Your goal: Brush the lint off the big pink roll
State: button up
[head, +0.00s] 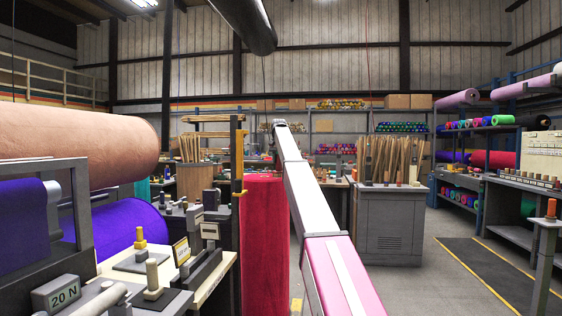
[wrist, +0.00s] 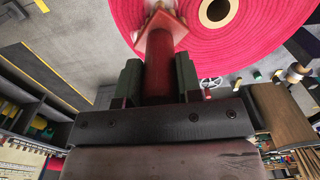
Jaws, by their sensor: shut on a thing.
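A big crimson-pink roll (head: 264,245) stands upright in the middle of the head view, partly behind my arm. In the wrist view its round end face (wrist: 255,45) shows a pale core with a dark hole. My gripper (wrist: 158,82) is shut on a dark red handle (wrist: 159,62), apparently of a brush. The tool's wider reddish head overlaps the left part of the roll's end face in the wrist view; I cannot tell whether they touch. No lint can be made out. In the head view, the gripper cannot be made out clearly at the arm's far end.
A large salmon-pink roll (head: 70,145) lies on a rack at the left, above purple rolls (head: 120,232). A dark post (head: 236,200) stands just left of the upright roll. A grey cabinet (head: 388,230) stands to the right. Grey floor (head: 425,285) is open at the right.

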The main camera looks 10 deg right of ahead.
jog(key=shift+s+a, duration=0.35)
jog(key=shift+a, duration=0.3)
jog(key=shift+s+a, duration=0.35)
jog(key=shift+a, duration=0.25)
jog(key=shift+w+d, duration=0.1)
jog(key=shift+w+d+f, duration=0.1)
jog(key=shift+w+d, duration=0.25)
jog(key=shift+d, duration=0.35)
jog(key=shift+w+d+r, duration=0.1)
jog(key=shift+w+d, duration=0.25)
jog(key=shift+d, duration=0.35)
jog(key=shift+w+d+f, duration=0.1)
jog(key=shift+w+d, duration=0.25)
jog(key=shift+d, duration=0.35)
jog(key=shift+r, duration=0.8)
